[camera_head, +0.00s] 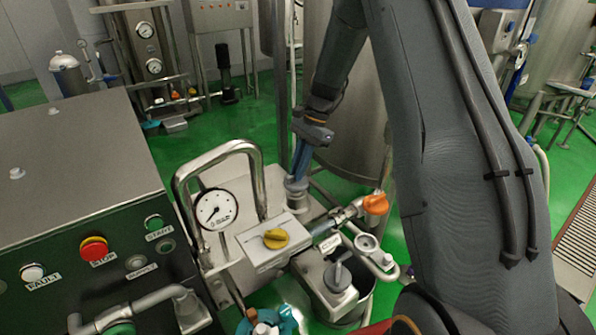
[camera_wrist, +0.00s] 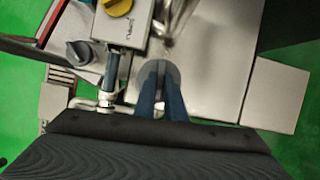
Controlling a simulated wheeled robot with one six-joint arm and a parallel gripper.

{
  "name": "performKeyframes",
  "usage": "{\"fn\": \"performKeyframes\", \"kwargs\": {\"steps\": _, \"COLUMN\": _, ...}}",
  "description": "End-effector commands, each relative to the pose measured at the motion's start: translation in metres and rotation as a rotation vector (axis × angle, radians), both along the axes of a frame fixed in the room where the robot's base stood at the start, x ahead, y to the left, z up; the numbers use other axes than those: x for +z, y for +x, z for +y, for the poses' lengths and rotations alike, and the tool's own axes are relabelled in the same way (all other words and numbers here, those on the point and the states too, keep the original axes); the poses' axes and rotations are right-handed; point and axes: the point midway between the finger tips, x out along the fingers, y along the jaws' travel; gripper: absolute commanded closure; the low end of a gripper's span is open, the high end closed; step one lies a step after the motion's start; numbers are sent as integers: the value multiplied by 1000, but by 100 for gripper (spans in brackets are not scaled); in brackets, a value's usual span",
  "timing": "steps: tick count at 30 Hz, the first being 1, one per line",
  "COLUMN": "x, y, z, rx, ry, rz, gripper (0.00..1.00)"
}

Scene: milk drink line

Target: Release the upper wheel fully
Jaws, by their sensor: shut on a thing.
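My gripper (camera_head: 296,183) reaches down behind the metal block with the yellow knob. Its two blue fingers are shut on a grey round wheel (camera_head: 297,197), seen from the side in the head view. In the wrist view my fingers (camera_wrist: 160,80) lie close together over this grey wheel (camera_wrist: 159,68), hiding much of it. It seems to be the upper wheel, but no label on it is readable. Whether it is tight or loose does not show.
Nearby are a yellow knob (camera_head: 276,238), an orange knob (camera_head: 375,203), a dark grey knob (camera_head: 338,276) and a pressure gauge (camera_head: 216,209). A bent metal handle (camera_head: 222,153) stands left of my gripper. A control box (camera_head: 80,190) fills the left. A tank stands behind.

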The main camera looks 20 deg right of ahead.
Motion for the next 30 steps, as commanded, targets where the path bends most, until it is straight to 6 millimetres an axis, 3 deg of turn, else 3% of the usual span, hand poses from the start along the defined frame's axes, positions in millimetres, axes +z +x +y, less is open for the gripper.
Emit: {"fn": "performKeyframes", "kwargs": {"steps": 30, "x": 0, "y": 5, "z": 7, "rx": 969, "ry": 0, "rz": 0, "gripper": 100}}
